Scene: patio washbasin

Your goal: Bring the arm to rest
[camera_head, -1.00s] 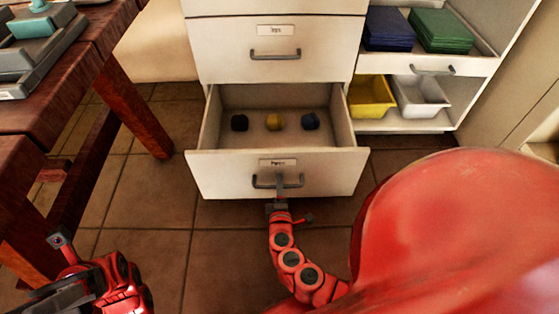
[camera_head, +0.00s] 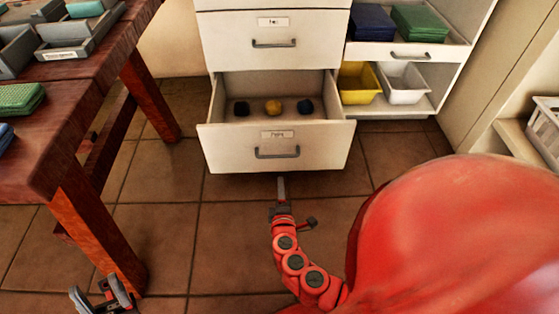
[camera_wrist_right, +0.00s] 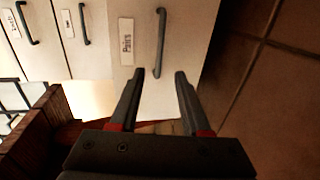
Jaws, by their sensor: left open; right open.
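My right gripper (camera_head: 281,182) is in front of the open lower drawer (camera_head: 228,150), just short of its handle (camera_head: 277,153). In the right wrist view my right gripper (camera_wrist_right: 156,88) has its fingers spread and empty. The drawer handle (camera_wrist_right: 160,42) lies beyond the fingertips, apart from them. My left gripper (camera_head: 100,294) is low at the left edge of the floor, near the table leg, with its fingers apart and nothing seen between them. It is partly cut off by the bottom of the head view.
Inside the drawer sit two dark lumps (camera_head: 241,109) (camera_head: 305,106) and a yellow one (camera_head: 273,107). A wooden table (camera_head: 75,90) with trays stands at left. Shelves at right hold a yellow bin (camera_head: 358,84) and a white bin (camera_head: 404,83). Tiled floor (camera_head: 235,240) is clear in front.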

